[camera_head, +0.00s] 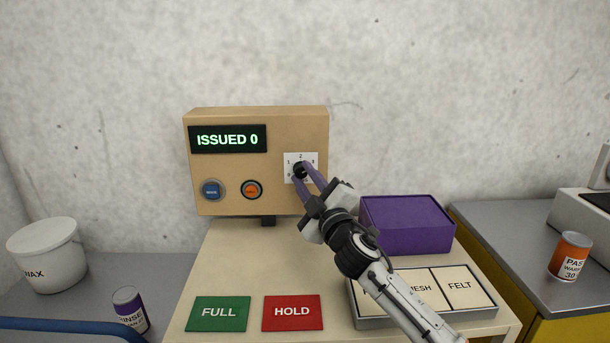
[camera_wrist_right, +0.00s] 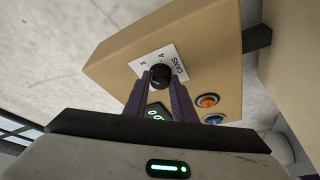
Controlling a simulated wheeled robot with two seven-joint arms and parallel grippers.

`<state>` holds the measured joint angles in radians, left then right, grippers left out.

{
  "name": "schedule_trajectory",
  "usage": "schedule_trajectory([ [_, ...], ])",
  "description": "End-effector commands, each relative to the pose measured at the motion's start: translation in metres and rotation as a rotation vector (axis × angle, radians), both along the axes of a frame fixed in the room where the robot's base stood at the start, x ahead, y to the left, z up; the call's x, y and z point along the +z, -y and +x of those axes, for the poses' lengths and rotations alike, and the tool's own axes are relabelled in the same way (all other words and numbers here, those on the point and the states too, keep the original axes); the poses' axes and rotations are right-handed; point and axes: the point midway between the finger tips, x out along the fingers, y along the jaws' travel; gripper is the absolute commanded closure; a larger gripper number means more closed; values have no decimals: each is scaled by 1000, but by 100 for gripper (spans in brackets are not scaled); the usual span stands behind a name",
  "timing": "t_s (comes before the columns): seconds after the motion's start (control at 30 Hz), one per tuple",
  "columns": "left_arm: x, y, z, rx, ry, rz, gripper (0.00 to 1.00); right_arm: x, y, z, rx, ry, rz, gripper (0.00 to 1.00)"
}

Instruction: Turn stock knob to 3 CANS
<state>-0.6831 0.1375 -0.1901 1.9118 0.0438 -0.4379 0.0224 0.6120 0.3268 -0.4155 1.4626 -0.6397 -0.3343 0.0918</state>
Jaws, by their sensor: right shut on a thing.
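The stock knob (camera_head: 299,170) is a small black dial on a white numbered plate (camera_head: 310,159), at the right of the tan box's face (camera_head: 230,175). My right gripper (camera_head: 306,174) reaches up to it with its purple fingers, shut on the knob. In the right wrist view the knob (camera_wrist_right: 160,76) sits between the fingertips, and the plate behind it shows CANS and some numbers. The fingers hide part of the plate, and I cannot tell which number the knob points to. The display (camera_head: 228,139) reads ISSUED 0. My left gripper is not in view.
A blue button (camera_head: 212,190) and an orange button (camera_head: 252,189) sit left of the knob. Below are a green FULL card (camera_head: 218,313), a red HOLD card (camera_head: 292,313), a purple box (camera_head: 406,225) and a tray of labelled tiles (camera_head: 485,313). Cans stand on both sides.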

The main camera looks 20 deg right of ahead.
Motion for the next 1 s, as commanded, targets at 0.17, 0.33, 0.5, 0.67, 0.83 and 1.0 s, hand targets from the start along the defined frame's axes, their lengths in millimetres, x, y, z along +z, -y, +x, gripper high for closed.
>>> schedule_trajectory([
  [0.17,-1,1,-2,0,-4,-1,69,-1,-1,0,0,-5,-11,99],
  [0.33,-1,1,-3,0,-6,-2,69,-2,-1,0,1,-6,-11,99],
  [0.5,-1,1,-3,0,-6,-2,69,-2,-1,0,0,-6,-10,68],
  [0.67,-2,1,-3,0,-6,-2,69,-1,0,0,0,-4,-9,57],
  [0.83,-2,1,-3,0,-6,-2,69,-1,0,0,0,-4,-8,57],
  [1.0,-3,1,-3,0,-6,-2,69,-3,1,-10,-1,-4,-9,57],
])
